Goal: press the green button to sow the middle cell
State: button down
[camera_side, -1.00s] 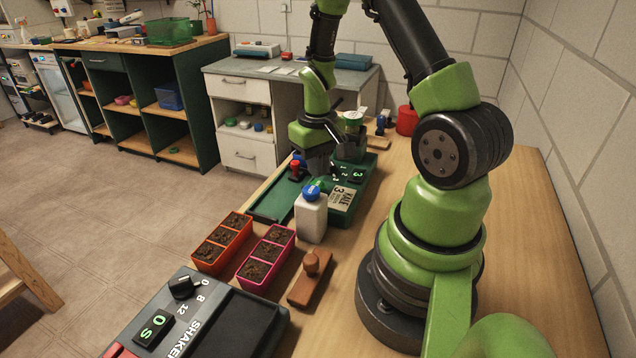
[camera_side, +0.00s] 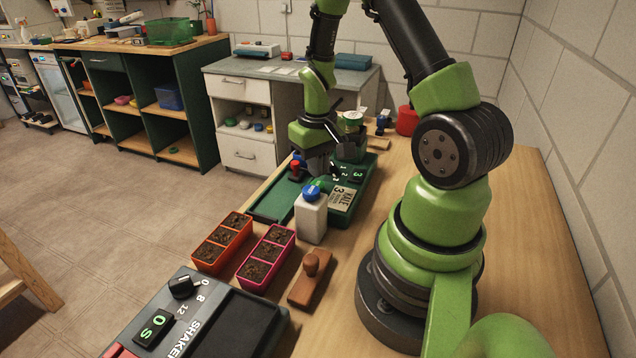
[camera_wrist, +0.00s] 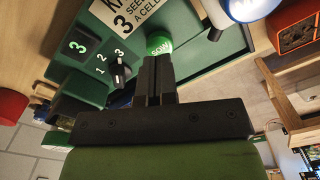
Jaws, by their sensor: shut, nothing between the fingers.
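The green button (camera_wrist: 160,44), marked SOW, sits on the dark green seeder (camera_side: 345,214). It shows in the wrist view just beyond my shut fingertips (camera_wrist: 159,60), which partly cover it. I cannot tell whether they touch it. In the side view my gripper (camera_side: 318,172) points down over the seeder, and the button is not clearly visible. The seeder's display (camera_wrist: 77,46) reads 3; a black knob (camera_wrist: 120,71) with numbers around it is beside it. An orange tray (camera_side: 209,264) and a pink tray (camera_side: 252,284), each with three soil-filled cells, stand in front.
A white bottle with a blue cap (camera_side: 311,218) stands close in front of the seeder. A brown wooden stamp (camera_side: 309,282) and a shaker with a dark plate (camera_side: 235,325) are nearer the camera. A red-topped item (camera_side: 296,170) is beyond the seeder's rail.

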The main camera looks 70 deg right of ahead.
aim_at(317, 184)
jog(key=shift+f, duration=0.1)
jog(key=shift+f, duration=1.25)
jog(key=shift+r, duration=3.75)
